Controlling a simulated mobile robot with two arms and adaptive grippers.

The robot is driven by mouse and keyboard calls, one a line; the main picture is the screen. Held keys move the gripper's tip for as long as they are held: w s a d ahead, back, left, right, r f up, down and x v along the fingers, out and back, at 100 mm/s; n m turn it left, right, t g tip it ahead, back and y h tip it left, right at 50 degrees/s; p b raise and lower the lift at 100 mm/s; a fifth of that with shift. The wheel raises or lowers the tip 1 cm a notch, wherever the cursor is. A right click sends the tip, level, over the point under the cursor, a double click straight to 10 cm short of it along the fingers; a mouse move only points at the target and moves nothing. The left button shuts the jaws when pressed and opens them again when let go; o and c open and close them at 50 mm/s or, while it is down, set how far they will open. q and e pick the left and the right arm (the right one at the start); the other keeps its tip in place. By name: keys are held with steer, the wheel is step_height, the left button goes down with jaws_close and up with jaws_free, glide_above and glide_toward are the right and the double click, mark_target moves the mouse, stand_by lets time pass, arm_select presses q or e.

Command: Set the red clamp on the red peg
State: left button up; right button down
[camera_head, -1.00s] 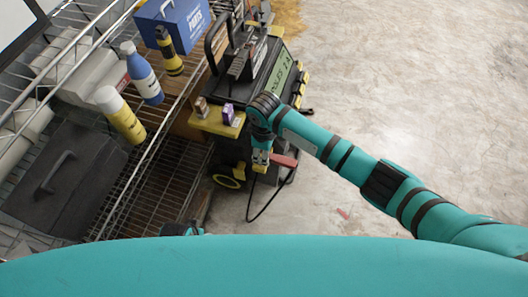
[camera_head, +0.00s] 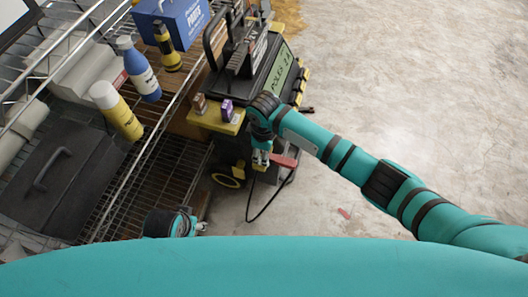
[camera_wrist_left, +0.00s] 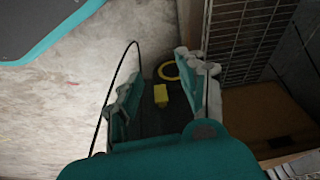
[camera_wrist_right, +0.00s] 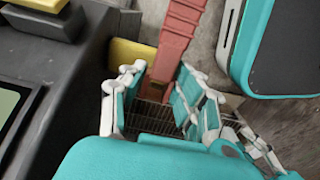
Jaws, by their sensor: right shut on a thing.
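The red clamp (camera_head: 284,161) shows as a ribbed red bar beside the cart in the head view. In the right wrist view the red clamp (camera_wrist_right: 181,28) runs from the top edge down between the fingers. My right gripper (camera_head: 261,160) is shut on it, low beside the cart's yellow ledge; it also shows in the right wrist view (camera_wrist_right: 160,92). My left gripper (camera_head: 200,227) is low by the wire shelf. In the left wrist view the left gripper (camera_wrist_left: 163,88) is open and empty. I cannot make out the red peg.
The black cart (camera_head: 268,78) has a yellow ledge (camera_head: 208,120) bearing a brown item (camera_head: 200,103) and a purple item (camera_head: 227,110). A wire shelf (camera_head: 150,160) holds bottles and boxes. A small red piece (camera_head: 344,213) lies on otherwise open floor at right.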

stand_by(0.6)
steer(key=shift+p, duration=0.4)
arm_select(q)
steer(key=shift+s+f, duration=0.2)
steer(key=shift+f, duration=1.45)
arm_select(e)
steer(key=shift+p, duration=0.35)
arm_select(q)
steer(key=shift+s+f, duration=0.25)
steer(key=shift+f, duration=1.05)
